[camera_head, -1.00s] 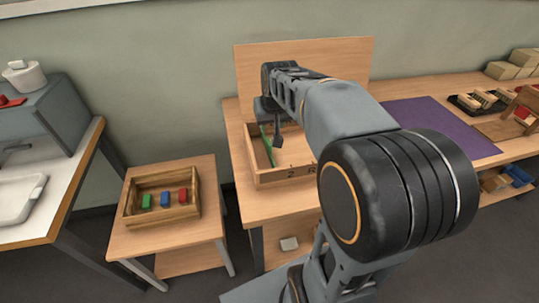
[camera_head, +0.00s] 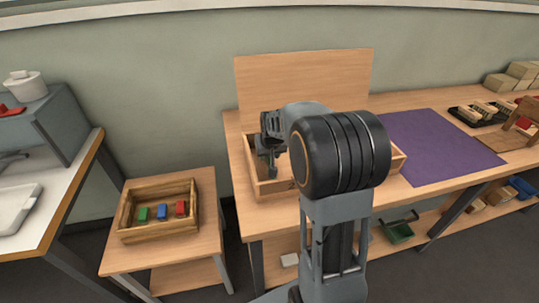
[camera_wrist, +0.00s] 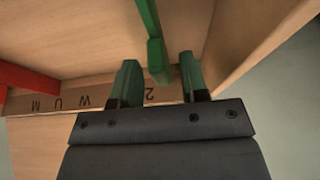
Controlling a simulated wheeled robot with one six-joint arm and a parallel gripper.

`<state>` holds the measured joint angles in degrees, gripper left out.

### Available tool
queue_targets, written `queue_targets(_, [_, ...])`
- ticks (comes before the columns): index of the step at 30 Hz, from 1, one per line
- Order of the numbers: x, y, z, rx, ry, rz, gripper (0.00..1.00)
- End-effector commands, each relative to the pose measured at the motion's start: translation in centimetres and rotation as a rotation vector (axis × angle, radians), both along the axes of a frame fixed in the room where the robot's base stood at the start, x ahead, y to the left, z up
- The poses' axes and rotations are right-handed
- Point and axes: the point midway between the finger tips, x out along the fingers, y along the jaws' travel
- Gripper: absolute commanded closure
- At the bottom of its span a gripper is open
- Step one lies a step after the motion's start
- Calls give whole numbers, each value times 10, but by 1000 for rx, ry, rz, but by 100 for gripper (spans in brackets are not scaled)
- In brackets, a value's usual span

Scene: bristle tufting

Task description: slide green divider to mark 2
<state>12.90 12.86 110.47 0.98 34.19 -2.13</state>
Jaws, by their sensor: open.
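The green divider (camera_wrist: 152,40) is a thin upright strip inside the wooden box (camera_head: 262,191); the wrist view shows its end near the box's marked wall (camera_wrist: 60,102). The mark 2 (camera_wrist: 148,96) shows upside down on that wall, close to the divider's end. My gripper (camera_wrist: 158,64) is open, with one green finger on each side of the divider. I see gaps between the fingers and the divider. In the head view my gripper (camera_head: 272,172) is low over the left part of the box, and my arm hides the divider. A red divider (camera_wrist: 30,78) shows farther left in the wrist view.
The box's side wall (camera_wrist: 265,40) is close to the right of my gripper in the wrist view. A tall wooden board (camera_head: 300,80) stands behind the box. A purple mat (camera_head: 435,145) lies to the right. A small crate (camera_head: 187,223) with coloured blocks stands on the left table.

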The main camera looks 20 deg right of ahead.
Motion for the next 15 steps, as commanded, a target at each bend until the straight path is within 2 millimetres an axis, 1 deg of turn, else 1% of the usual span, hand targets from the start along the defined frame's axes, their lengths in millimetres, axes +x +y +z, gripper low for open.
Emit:
queue_targets(3, [2,0,-4,0,-1,0,60])
queue_targets(11, [2,0,-4,0,-1,0,60])
queue_targets(12, [2,0,-4,0,-1,0,61])
queue_targets(15, [2,0,-4,0,-1,0,70])
